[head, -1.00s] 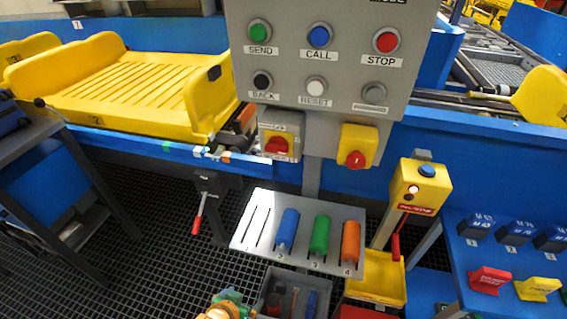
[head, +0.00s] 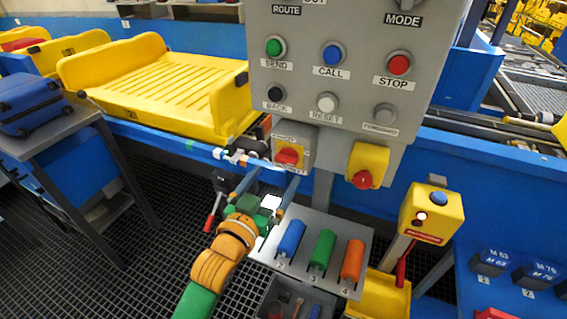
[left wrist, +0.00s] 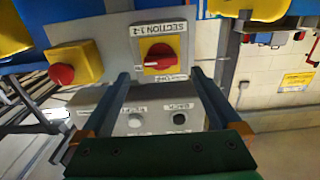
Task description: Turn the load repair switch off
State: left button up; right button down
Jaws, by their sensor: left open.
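A small grey box with a yellow plate and a red rotary switch (head: 288,156) hangs below the button panel. In the left wrist view this red switch (left wrist: 158,57) has a roughly horizontal handle with a white mark; its label ends in "SECTION 1-2", and other print is too small to read. I see no readable "load repair" label. My left gripper (head: 279,171) is open, its fingers reaching up toward the switch. In the left wrist view the fingertips (left wrist: 160,73) lie either side of the switch's lower edge, apparently not touching the knob. My right gripper is not in view.
Beside the switch is a yellow box with a red knob (head: 366,165). Above is the grey button panel (head: 300,91). Below is a shelf (head: 364,234) with blue, green and orange handles. A red-handled lever (head: 212,215) stands left of my arm; a yellow post box (head: 431,213) is right.

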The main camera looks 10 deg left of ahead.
aim_at(284, 163)
pick_arm(q)
jog(key=w, duration=0.3)
jog(key=w+d, duration=0.1)
jog(key=w, duration=0.1)
jog(key=shift+w, duration=0.3)
jog(key=c, duration=1.4)
jog(key=shift+o, duration=0.2)
jog(key=shift+r+n+p, duration=0.1)
jog(key=shift+n+p, duration=1.45)
jog(key=shift+n, duration=0.55)
jog(key=n+p, duration=0.2)
jog(key=n, duration=0.2)
jog(key=shift+n, duration=0.3)
jog(key=n+p, duration=0.1)
jog(key=n, duration=0.3)
jog(key=shift+n, duration=0.3)
jog(key=shift+n+p, duration=0.3)
jog(key=shift+n, duration=1.9)
jog(key=o, duration=1.4)
jog(key=shift+c, duration=0.2)
